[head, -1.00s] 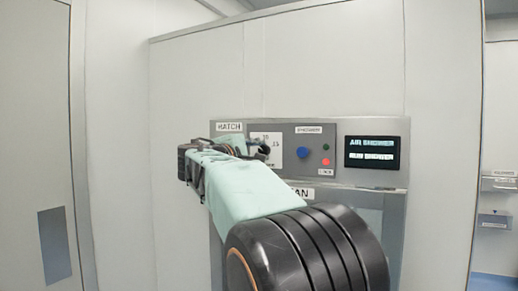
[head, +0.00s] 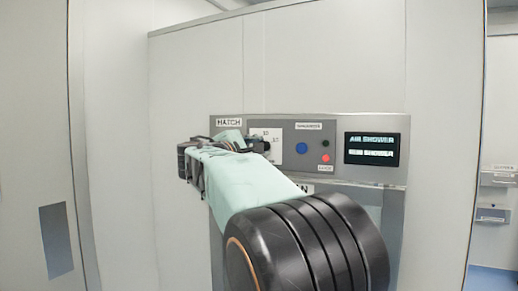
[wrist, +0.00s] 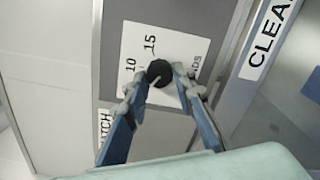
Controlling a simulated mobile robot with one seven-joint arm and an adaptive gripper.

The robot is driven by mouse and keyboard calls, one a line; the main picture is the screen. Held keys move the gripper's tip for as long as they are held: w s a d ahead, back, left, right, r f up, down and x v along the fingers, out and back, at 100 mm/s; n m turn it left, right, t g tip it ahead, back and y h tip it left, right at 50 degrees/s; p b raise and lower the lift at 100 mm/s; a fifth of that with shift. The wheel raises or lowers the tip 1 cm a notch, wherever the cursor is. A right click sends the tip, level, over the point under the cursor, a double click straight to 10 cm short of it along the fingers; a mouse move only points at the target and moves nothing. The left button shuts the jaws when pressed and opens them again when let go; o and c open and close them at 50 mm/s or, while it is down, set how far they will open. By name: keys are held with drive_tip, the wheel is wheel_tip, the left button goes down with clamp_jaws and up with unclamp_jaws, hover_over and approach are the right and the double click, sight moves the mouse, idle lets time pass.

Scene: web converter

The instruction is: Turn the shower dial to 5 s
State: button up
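The dial is a small dark round knob (wrist: 159,71) on a white plate (wrist: 190,45) marked 10 and 15 in the wrist view. A pale mark on the knob seems to point down and slightly left there; any 5 mark is hidden. My gripper (wrist: 160,73) has one fingertip on each side of the knob, very close to it. I cannot tell whether both tips press on it. In the head view my gripper (head: 264,145) is in front of the plate (head: 277,134) and hides the knob.
Right of the plate on the grey panel are a blue button (head: 301,148), a small green light (head: 325,143), a red button (head: 326,157) and a black air shower display (head: 371,150). A HATCH label (head: 229,122) is upper left. A CLEAN label (wrist: 272,35) shows in the wrist view.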

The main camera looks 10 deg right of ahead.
drive_tip(key=o, duration=0.5)
drive_tip(key=v, duration=1.2)
